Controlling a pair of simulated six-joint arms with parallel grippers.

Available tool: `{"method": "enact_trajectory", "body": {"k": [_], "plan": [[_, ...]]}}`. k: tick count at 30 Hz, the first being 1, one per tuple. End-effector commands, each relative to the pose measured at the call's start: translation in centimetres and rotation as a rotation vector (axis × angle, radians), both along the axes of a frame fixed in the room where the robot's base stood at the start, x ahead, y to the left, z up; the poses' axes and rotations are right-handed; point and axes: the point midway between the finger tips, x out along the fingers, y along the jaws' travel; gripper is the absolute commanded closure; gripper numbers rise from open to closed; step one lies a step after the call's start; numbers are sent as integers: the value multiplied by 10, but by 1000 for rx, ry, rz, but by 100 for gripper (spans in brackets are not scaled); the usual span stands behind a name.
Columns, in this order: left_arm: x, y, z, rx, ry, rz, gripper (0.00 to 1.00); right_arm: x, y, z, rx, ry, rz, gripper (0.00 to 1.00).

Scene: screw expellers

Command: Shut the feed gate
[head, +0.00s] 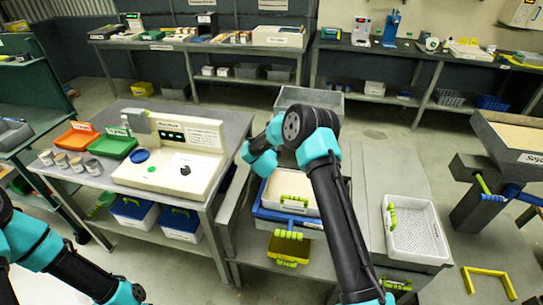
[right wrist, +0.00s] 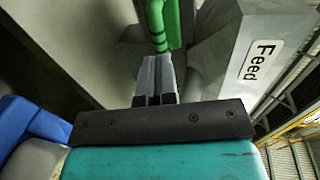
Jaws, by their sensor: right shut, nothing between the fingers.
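In the right wrist view, a green handle with dark bands (right wrist: 157,22) comes down from the top edge. It stands beside a grey metal housing (right wrist: 218,65) that bears a white "Feed" label (right wrist: 261,62). My right gripper (right wrist: 157,62) is shut with nothing between its fingers. Its tips are at the lower end of the green handle; I cannot tell whether they touch it. The gate plate itself cannot be made out. In the head view, my right arm hides this spot and its own gripper. My left gripper is outside the view.
A cream test bench (head: 165,175) with green and orange trays stands at the left. A white mesh basket (head: 415,232) sits on the right of the grey bench. A grey hopper labelled "Soya" (head: 512,150) stands at the far right.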

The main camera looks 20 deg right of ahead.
Motion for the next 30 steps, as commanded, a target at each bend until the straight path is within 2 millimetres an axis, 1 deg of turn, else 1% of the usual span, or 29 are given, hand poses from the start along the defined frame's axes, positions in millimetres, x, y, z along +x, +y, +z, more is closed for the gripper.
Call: {"method": "enact_trajectory", "body": {"k": [1,9,15,21,30], "plan": [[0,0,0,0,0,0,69,-7,7,2,0,1,2,100],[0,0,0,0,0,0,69,-46,35,11,1,2,1,100],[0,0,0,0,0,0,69,-71,53,17,1,2,1,100],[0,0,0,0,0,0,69,-80,60,19,1,2,0,100],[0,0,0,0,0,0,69,-81,60,19,1,2,-1,100]]}}
